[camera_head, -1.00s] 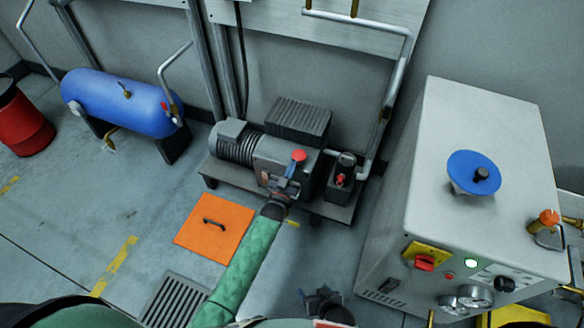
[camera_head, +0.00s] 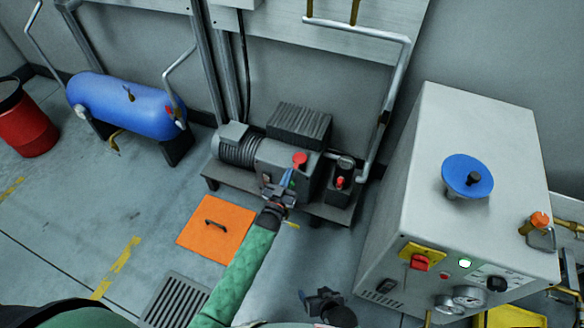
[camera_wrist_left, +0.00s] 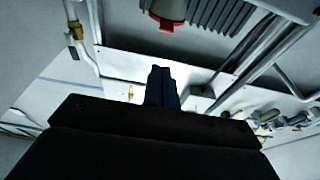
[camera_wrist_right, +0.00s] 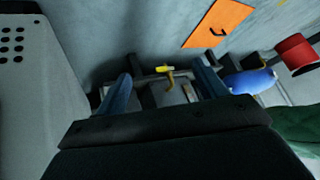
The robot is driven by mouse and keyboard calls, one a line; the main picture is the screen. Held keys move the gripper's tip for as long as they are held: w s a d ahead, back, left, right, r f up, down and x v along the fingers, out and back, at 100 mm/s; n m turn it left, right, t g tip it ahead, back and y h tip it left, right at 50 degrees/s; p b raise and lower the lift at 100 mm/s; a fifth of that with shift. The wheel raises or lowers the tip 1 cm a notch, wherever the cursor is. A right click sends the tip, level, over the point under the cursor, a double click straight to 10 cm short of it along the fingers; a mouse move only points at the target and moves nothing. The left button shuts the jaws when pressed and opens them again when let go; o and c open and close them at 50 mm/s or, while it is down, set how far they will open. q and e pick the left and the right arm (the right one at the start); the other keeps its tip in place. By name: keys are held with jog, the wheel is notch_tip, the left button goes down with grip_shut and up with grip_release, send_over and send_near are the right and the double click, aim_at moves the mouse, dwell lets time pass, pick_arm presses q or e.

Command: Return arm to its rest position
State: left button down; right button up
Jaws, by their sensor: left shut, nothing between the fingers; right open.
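My left arm, in a green sleeve, reaches up the middle of the head view. Its gripper (camera_head: 281,186) is over the front of the pump (camera_head: 240,148), near the red knob (camera_head: 300,160). In the left wrist view the left fingers (camera_wrist_left: 162,84) are together with nothing between them; a red round part (camera_wrist_left: 168,22) shows above. I cannot tell whether they touch the pump. My right gripper (camera_head: 318,300) is low in the head view, left of the white cabinet. In the right wrist view its fingers (camera_wrist_right: 166,82) are apart and empty.
The white cabinet (camera_head: 470,130) with a blue handwheel (camera_head: 467,176) and gauges stands at the right. An orange floor hatch (camera_head: 216,229) and a floor grate (camera_head: 174,300) lie left of my left arm. A blue tank (camera_head: 125,104) and red drum (camera_head: 27,120) stand further left.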

pick_arm(q)
jog(key=shift+f+v, duration=0.15)
jog(key=shift+v, duration=1.25)
jog(key=shift+f+v, duration=0.1)
jog(key=shift+v, duration=1.25)
pick_arm(e)
jog(key=shift+s+f, duration=0.25)
jog(key=shift+f, duration=0.65)
